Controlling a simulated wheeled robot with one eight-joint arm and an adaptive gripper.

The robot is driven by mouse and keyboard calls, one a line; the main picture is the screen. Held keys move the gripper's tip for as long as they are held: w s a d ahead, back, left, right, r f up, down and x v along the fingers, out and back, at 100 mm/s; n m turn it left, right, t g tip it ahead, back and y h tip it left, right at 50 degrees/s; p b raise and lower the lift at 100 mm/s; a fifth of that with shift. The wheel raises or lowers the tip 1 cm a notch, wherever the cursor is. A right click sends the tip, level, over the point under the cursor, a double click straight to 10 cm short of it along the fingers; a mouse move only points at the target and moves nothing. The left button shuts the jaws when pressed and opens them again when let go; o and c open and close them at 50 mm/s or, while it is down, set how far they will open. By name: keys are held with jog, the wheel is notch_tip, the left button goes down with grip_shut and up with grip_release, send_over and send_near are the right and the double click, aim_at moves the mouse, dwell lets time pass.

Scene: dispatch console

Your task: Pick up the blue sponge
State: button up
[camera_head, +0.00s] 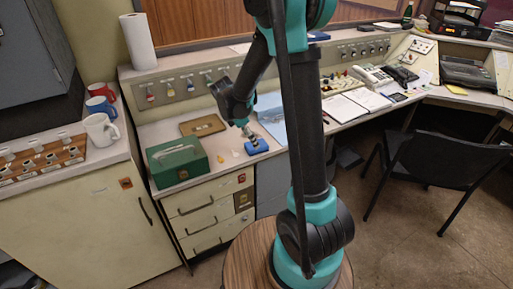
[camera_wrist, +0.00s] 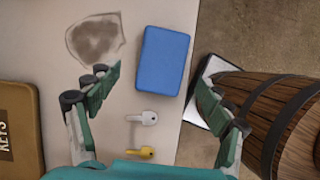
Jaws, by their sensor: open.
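The blue sponge (camera_head: 258,147) lies flat on the desk near its front edge in the head view. In the wrist view the sponge (camera_wrist: 162,60) is a blue rounded rectangle, fully visible, ahead of my fingertips. My gripper (camera_wrist: 160,80) is open and empty, its two fingers spread to either side of the sponge's near end. In the head view my gripper (camera_head: 245,130) hangs just above and behind the sponge. I cannot tell the exact height gap.
A brown board marked KEYS (camera_wrist: 20,125) is at left. The green cash box (camera_head: 177,161) stands left of the sponge. A blue sheet (camera_head: 271,119) lies behind it. The desk edge is close.

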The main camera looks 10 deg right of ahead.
jog(key=shift+d+x, duration=0.2)
jog(key=shift+x, duration=1.8)
jog(key=shift+r, duration=0.1)
jog(key=shift+c, duration=0.3)
jog(key=c, duration=1)
jog(key=shift+r, duration=0.1)
jog(key=shift+c, duration=0.2)
